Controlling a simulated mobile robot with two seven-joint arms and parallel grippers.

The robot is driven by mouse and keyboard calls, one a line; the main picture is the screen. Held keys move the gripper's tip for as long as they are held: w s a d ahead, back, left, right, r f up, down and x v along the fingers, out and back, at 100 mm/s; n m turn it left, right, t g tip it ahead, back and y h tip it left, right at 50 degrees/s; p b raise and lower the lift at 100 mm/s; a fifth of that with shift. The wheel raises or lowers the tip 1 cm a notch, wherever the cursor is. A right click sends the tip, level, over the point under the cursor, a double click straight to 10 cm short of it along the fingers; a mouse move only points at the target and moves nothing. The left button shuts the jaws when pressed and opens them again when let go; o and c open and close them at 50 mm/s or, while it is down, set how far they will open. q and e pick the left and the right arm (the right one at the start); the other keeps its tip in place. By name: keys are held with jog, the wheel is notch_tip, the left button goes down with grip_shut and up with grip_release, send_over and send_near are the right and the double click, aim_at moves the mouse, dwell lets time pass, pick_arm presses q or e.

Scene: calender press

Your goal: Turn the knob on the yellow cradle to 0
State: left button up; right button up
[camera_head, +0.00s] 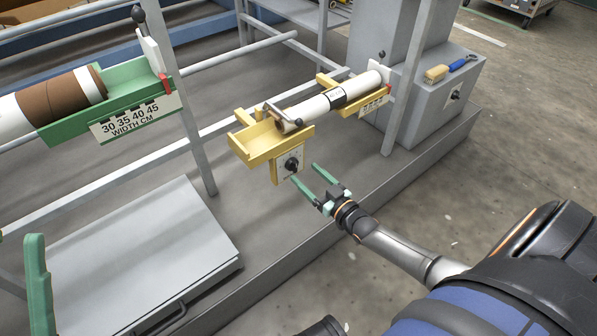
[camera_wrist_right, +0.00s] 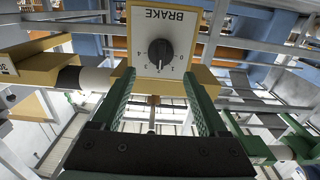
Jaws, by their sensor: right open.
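The yellow cradle (camera_head: 262,141) holds a white roll (camera_head: 333,102) on the frame. On its front hangs a white plate with a black knob (camera_head: 291,165). In the right wrist view the plate (camera_wrist_right: 183,18) reads BRAKE upside down, with numbers around the knob (camera_wrist_right: 160,53); its pointer seems to face the 2 but is hard to read. My right gripper (camera_head: 305,173) is open and empty, just in front of the knob and apart from it. Its fingers (camera_wrist_right: 159,78) reach toward either side of the plate's lower part. A green finger, apparently of my left gripper (camera_head: 37,285), shows at the lower left.
A green cradle (camera_head: 110,100) with a brown roll (camera_head: 60,98) and a width scale stands at the left. A brush (camera_head: 450,70) lies on the grey cabinet (camera_head: 425,95). A grey plate (camera_head: 130,260) lies lower left. Frame posts and rails surround the cradle.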

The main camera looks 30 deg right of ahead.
aim_at(296, 165)
pick_arm(q)
jog(key=shift+w+d+f+b, duration=0.1)
jog(key=shift+f+b, duration=0.55)
jog(key=shift+f, duration=0.45)
pick_arm(e)
jog(key=shift+w+a, duration=0.2)
jog(key=shift+w, duration=2)
jog(key=shift+c, duration=0.3)
grip_shut()
